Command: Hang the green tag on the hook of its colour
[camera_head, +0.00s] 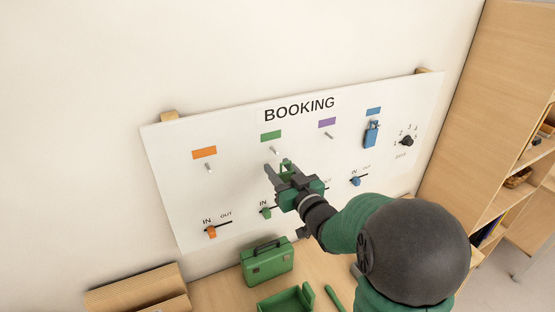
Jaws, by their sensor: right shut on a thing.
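The white board headed BOOKING (230,190) carries several small hooks under coloured labels. The green label (271,136) has a bare-looking hook (274,150) just below it. My right gripper (278,168) is just below and in front of that hook, shut on the green tag (287,163). Only a small part of the tag shows between the fingers; the rest is hidden by the gripper. I cannot tell whether the tag touches the hook. My left gripper is not in view.
A blue tag (371,135) hangs under the blue label. The orange hook (208,167) and purple hook (325,136) look empty. Sliders and a dial (406,141) stick out. A green case (267,261) and open green box (286,300) stand below on the table.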

